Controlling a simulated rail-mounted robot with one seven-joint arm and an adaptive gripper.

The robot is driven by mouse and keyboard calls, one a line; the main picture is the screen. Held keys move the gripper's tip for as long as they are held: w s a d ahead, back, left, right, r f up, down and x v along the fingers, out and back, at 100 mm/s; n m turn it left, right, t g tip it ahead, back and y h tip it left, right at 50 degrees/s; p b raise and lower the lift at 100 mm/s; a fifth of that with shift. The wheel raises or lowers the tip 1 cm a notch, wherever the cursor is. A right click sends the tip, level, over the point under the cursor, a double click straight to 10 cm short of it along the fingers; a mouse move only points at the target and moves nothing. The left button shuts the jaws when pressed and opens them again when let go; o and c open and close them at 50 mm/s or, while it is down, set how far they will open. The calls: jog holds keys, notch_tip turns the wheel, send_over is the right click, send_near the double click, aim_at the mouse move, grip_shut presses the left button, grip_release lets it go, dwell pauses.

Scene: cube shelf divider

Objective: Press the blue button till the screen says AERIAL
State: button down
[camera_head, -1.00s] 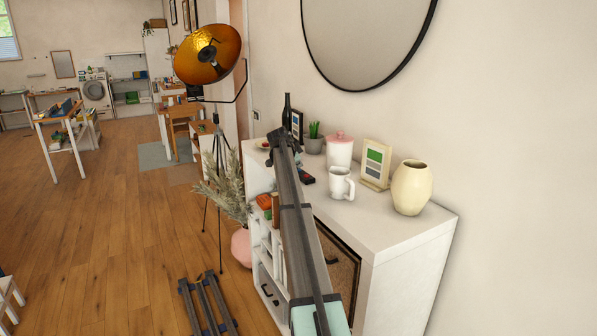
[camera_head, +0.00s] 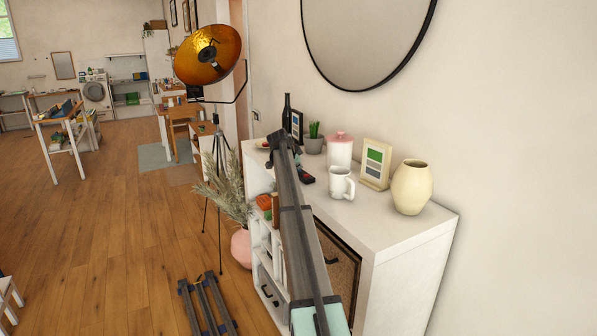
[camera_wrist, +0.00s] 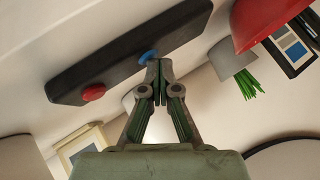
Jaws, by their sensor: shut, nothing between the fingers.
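A dark control box (camera_wrist: 110,68) with a red button (camera_wrist: 93,93) and a blue button (camera_wrist: 147,57) shows in the wrist view. In the head view the box (camera_head: 308,179) lies on the white shelf unit (camera_head: 400,238), mostly hidden behind my arm. My gripper (camera_wrist: 158,64) is shut and empty. Its fingertips are at the blue button and overlap its edge in the wrist view. I cannot tell whether they touch it or whether it is pressed in. No screen with readable text shows in either view.
On the shelf top near the box stand a white mug (camera_head: 341,184), a pink-lidded jar (camera_head: 339,150), a framed card (camera_head: 376,164), a cream vase (camera_head: 411,187), a potted plant (camera_head: 314,139) and a dark bottle (camera_head: 287,112). A red object (camera_wrist: 262,20) is close to my gripper.

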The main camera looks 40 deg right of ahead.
dwell(0.4)
jog(key=shift+r, duration=0.85)
jog(key=shift+r+p, duration=0.3)
jog(key=shift+r, duration=2.2)
jog(key=shift+f, duration=0.1)
